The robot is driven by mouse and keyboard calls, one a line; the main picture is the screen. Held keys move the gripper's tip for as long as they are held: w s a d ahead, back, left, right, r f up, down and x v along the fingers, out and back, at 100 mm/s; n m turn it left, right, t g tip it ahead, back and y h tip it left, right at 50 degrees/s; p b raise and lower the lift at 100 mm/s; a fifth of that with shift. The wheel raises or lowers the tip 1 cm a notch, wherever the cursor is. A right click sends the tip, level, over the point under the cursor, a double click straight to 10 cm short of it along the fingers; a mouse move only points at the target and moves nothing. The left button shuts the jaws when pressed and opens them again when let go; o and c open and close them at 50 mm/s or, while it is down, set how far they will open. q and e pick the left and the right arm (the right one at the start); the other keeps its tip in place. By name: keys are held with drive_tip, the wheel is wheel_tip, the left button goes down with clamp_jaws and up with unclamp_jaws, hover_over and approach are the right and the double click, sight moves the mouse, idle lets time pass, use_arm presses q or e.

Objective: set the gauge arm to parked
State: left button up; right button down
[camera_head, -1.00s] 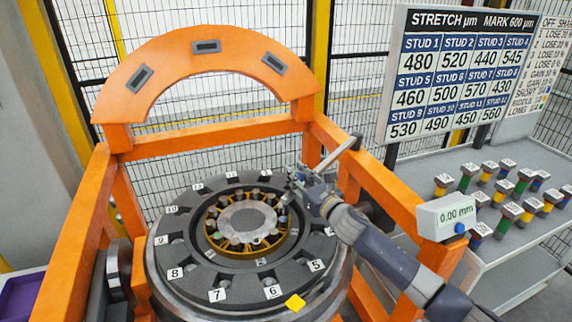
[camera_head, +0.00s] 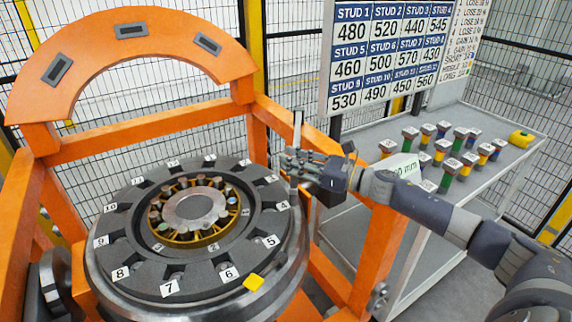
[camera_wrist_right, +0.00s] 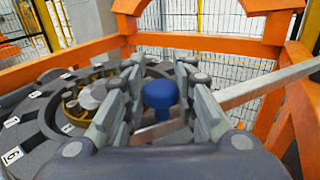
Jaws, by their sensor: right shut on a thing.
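The gauge arm (camera_head: 298,131) is a grey metal bar beside the wheelset's outer rim, at the orange gantry's right side. In the right wrist view the bar (camera_wrist_right: 265,86) runs from below the fingers out to the upper right. Its blue knob (camera_wrist_right: 160,95) stands between the fingers. My right gripper (camera_head: 292,163) is shut on this knob, over the wheel's right edge; it also shows in the wrist view (camera_wrist_right: 160,88). The gauge readout box (camera_head: 404,167) is partly hidden by my right arm; only part of its display shows. My left gripper is not in view.
Several coloured studs stand on the grey table (camera_head: 510,150) at right, below the stretch board (camera_head: 385,60). Wire fencing stands behind.

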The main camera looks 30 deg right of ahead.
drive_tip(key=shift+s+a+f, duration=0.15)
drive_tip(key=shift+f, duration=0.15)
drive_tip(key=c, duration=1.3)
unclamp_jaws()
drive_tip(key=shift+r, duration=0.15)
drive_tip(key=shift+d, duration=0.2)
drive_tip(key=shift+v, duration=5.95)
drive_tip(key=shift+a, duration=0.1)
